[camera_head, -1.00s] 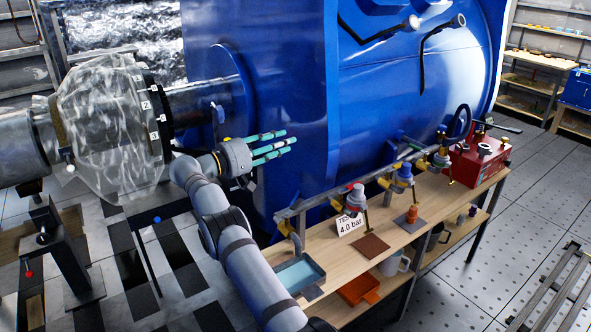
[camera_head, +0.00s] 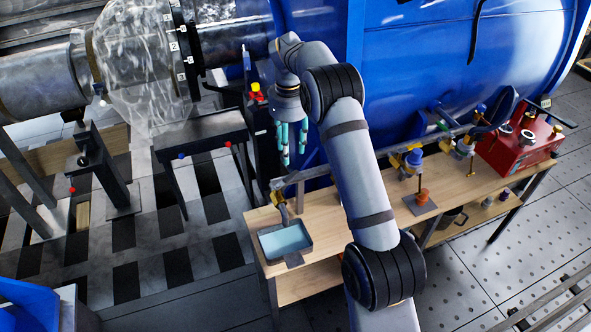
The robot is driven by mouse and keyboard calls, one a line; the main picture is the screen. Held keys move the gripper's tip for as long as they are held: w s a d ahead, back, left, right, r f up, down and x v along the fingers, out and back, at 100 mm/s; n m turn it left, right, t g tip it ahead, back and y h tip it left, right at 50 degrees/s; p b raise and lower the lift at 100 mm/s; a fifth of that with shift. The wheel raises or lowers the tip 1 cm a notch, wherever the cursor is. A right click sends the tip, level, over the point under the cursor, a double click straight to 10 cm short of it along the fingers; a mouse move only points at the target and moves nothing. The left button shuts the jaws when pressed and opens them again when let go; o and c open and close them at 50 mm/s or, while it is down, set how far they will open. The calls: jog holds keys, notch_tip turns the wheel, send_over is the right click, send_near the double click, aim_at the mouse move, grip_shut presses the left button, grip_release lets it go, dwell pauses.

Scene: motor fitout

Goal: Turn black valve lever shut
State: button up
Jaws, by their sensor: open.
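My gripper (camera_head: 292,155) points down with its teal fingers apart and empty. It hangs above and behind the left end of the grey pipe (camera_head: 318,172) along the bench's back edge. A yellow fitting (camera_head: 277,205) with a spout sits at that end, over a blue tray. A blue-capped valve (camera_head: 413,160) and another fitting (camera_head: 463,146) show farther right on the pipe. A dark lever-like bar (camera_head: 528,106) stands by the red box, well to the right of my gripper. I cannot tell which part is the black valve lever; my arm hides the pipe's middle.
The blue-lined tray (camera_head: 286,240) lies on the wooden bench (camera_head: 345,262). The red box (camera_head: 520,146) stands at the bench's right end. A large blue tank (camera_head: 430,75) rises behind. A yellow-and-red fitting (camera_head: 256,92) stands left of my gripper.

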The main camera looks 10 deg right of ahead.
aim_at(293, 176)
jog(key=f, duration=0.3)
jog(key=f+p, duration=0.1)
jog(key=f, duration=0.2)
jog(key=d+f+p, duration=0.1)
jog(key=f, duration=0.3)
jog(key=shift+c, duration=1.4)
jog(key=c, duration=0.8)
grip_shut()
